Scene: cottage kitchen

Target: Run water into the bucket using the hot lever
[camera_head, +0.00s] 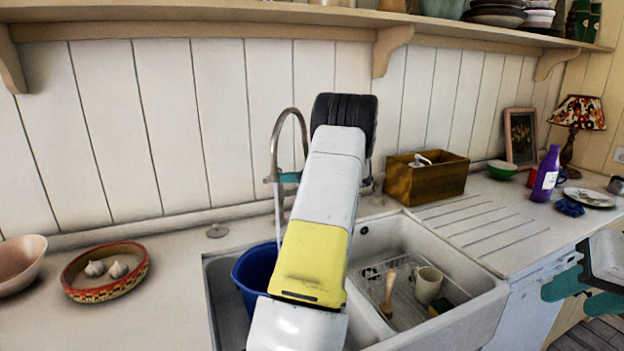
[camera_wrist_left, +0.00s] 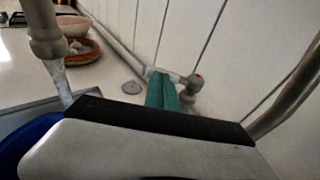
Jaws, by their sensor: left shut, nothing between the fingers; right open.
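The curved metal tap (camera_head: 282,125) stands behind the sink, and a stream of water (camera_head: 278,222) falls from its spout. The blue bucket (camera_head: 250,282) sits below in the left basin, partly hidden by my left arm. Water also shows under the spout (camera_wrist_left: 45,35) in the left wrist view. My right gripper (camera_head: 580,291) is open and empty at the right edge.
The right basin (camera_head: 420,237) holds a rack with a mug (camera_head: 428,284) and a wooden-handled brush (camera_head: 388,293). A wooden box (camera_head: 428,178) stands behind the drainboard. A bowl with garlic (camera_head: 106,271) is at the left. A shelf (camera_head: 240,17) runs overhead.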

